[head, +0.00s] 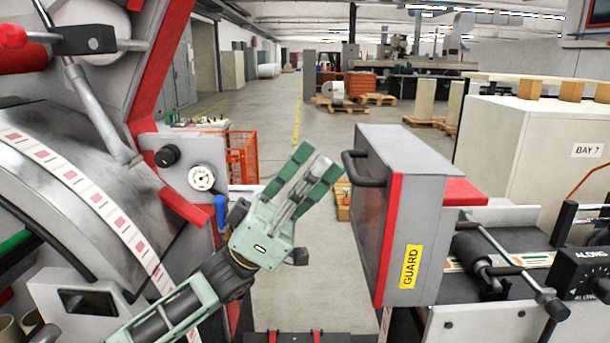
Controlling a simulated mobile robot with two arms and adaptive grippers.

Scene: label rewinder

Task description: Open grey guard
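The grey guard (419,202) is a box-like cover right of centre, with a red edge strip and a yellow GUARD label (411,267). A black bar handle (351,170) sticks out from the upper part of its left side. My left gripper (318,161) reaches in from the lower left, its green fingers pointing up and right. It is open and looks empty, with its fingertips a little left of the handle and apart from it in the picture. How far apart they are in depth is hard to tell. My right gripper is not in view.
The rewinder with its label web (88,190) and pressure gauge (202,178) fills the left. A conveyor with a black roller (477,259) and an ALONG knob (585,274) lies right of the guard. Open floor shows between them.

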